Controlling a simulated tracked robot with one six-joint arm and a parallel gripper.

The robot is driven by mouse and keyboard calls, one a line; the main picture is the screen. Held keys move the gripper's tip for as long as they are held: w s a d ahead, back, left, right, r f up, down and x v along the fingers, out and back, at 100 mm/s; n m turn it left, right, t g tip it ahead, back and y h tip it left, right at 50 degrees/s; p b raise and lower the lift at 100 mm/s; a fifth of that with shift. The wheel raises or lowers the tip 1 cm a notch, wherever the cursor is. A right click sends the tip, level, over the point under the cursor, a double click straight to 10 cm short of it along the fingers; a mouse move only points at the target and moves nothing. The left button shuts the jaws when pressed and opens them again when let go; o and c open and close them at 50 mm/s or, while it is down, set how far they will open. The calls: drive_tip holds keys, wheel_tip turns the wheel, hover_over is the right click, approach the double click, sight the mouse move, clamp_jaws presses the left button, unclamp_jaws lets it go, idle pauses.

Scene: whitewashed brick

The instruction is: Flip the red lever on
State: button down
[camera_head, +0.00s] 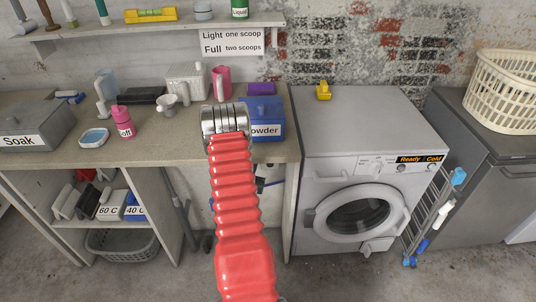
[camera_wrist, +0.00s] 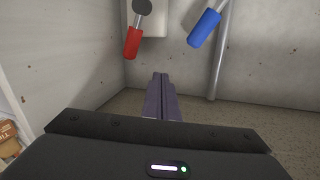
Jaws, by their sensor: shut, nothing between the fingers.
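The red lever (camera_wrist: 133,42) shows at the upper left of the wrist view. Its red handle hangs down, tilted slightly left, from a dark round pivot on a pale box (camera_wrist: 156,22). A blue-handled lever (camera_wrist: 204,28) slants to its right, its lower end toward the left. My gripper (camera_wrist: 161,80) is shut and empty, its narrow dark fingers pointing at the wall below and between the two handles. It appears apart from both. In the head view the gripper is hidden and the red lever cannot be made out; a blue handle (camera_head: 260,186) shows under the bench.
A side panel (camera_wrist: 65,60) stands close on the left in the wrist view. A grey pipe (camera_wrist: 219,65) runs down the wall at right. The bench top (camera_head: 180,148) carries tubs and bottles. The washing machine (camera_head: 325,165) stands right of the bench.

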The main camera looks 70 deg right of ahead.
drive_tip(key=shift+s+f+n+g+y, duration=0.2)
drive_tip(key=shift+n+g, duration=0.55)
drive_tip(key=shift+n, duration=1.45)
drive_tip(key=shift+s+f+n+g+y, duration=0.2)
drive_tip(key=shift+n+g, duration=0.5)
drive_tip(key=shift+n, duration=1.5)
drive_tip(key=shift+s+f+n+g+y, duration=0.2)
drive_tip(key=shift+n+g, duration=0.55)
drive_tip(key=shift+n, duration=1.45)
drive_tip(key=shift+d, duration=0.2)
drive_tip(key=d+f, duration=0.1)
drive_tip(key=d, duration=0.8)
drive_tip(key=shift+s+d+f, duration=0.3)
drive_tip(key=shift+s, duration=0.15)
